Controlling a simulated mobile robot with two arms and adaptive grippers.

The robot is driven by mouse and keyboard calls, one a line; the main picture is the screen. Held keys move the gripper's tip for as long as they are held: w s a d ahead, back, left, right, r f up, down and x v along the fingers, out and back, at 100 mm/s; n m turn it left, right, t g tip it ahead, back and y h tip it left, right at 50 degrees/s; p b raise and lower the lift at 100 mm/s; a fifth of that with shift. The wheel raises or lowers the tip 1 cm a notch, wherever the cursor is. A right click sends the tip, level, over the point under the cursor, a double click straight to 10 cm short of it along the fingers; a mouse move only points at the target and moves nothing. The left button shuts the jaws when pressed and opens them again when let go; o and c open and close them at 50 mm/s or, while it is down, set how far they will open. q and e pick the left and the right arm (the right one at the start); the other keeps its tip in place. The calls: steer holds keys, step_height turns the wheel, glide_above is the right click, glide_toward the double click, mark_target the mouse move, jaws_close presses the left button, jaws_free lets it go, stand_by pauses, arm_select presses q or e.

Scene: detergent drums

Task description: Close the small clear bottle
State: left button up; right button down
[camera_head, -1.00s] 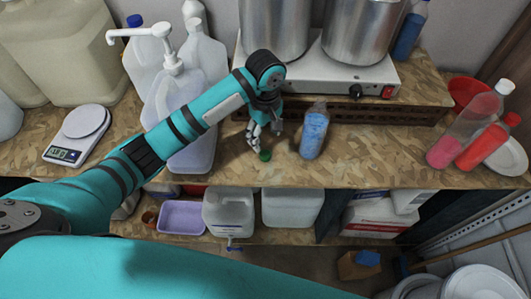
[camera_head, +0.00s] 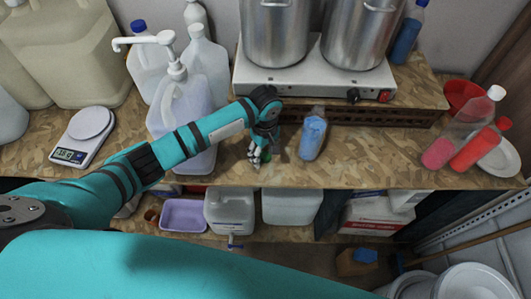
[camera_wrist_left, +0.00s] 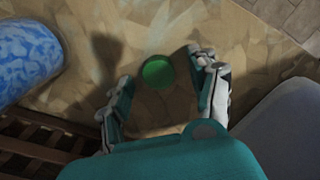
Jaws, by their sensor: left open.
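The small clear bottle (camera_head: 312,137) stands upright on the wooden counter, with blue liquid inside. It shows no cap on its neck. In the left wrist view the bottle's blue side (camera_wrist_left: 28,58) is at the left edge. A round green cap (camera_wrist_left: 157,72) lies on the counter, apart from the bottle. My left gripper (camera_head: 256,158) points down over the cap, to the left of the bottle. In the left wrist view its open fingers (camera_wrist_left: 160,76) stand on either side of the cap with gaps. The fingers mostly hide the cap in the head view. My right gripper is not in view.
A hot plate (camera_head: 310,80) with two steel pots stands on a raised shelf behind the bottle. A pump jug (camera_head: 180,105) and a scale (camera_head: 83,135) are at the left. The counter right of the bottle is clear.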

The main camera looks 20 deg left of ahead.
mark_target(265, 157)
arm_select(q)
steer(key=shift+f, duration=0.15)
steer(key=c, duration=0.8)
steer(key=shift+o, duration=0.2)
steer(key=shift+w+r+b, duration=0.1)
steer(key=shift+r+b, duration=0.45)
steer(key=shift+r, duration=0.2)
steer(key=shift+s+d+r+b, duration=0.1)
steer(key=shift+s+r+b, duration=0.15)
steer(key=shift+r, duration=0.2)
steer(key=shift+s+r+b, duration=0.15)
steer(key=shift+r+b, duration=0.15)
steer(key=shift+r, duration=0.15)
steer(key=s+d+r+b, duration=0.1)
steer(key=s+b, duration=0.2)
steer(key=s, duration=1.2)
steer(key=shift+s+d+r, duration=0.15)
steer(key=shift+s+r, duration=0.05)
steer(key=shift+r, duration=0.2)
